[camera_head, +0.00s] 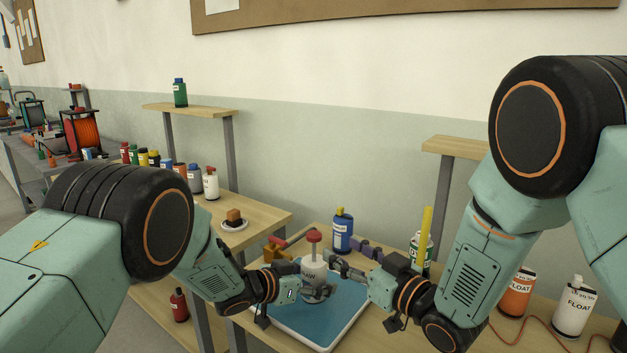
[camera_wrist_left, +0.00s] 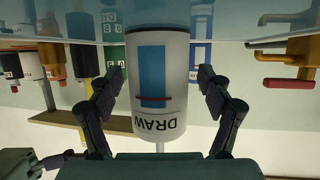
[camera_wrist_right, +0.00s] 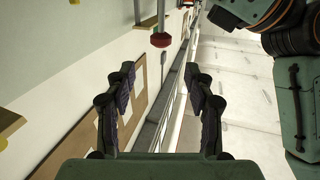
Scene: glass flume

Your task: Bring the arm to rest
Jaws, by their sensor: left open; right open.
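A white bottle (camera_head: 311,258) with a red knob and the word DRAW stands upright at the blue tray (camera_head: 290,318) in the head view. My left gripper (camera_head: 318,290) is low at the bottle, its fingers open. In the left wrist view the bottle (camera_wrist_left: 161,75) appears upside down between the spread fingers (camera_wrist_left: 157,95), with gaps at both sides. My right gripper (camera_head: 342,267) is open just right of the bottle, higher than the left one. In the right wrist view its fingers (camera_wrist_right: 160,95) are apart with nothing between them, and a red knob (camera_wrist_right: 161,40) shows beyond.
A blue bottle (camera_head: 342,232) and a green-and-white container (camera_head: 421,250) stand behind the tray. An orange FLOAT container (camera_head: 516,294) and a white FLOAT container (camera_head: 573,308) stand at right. A red-handled valve (camera_head: 284,246) is behind left. Several bottles line the left bench.

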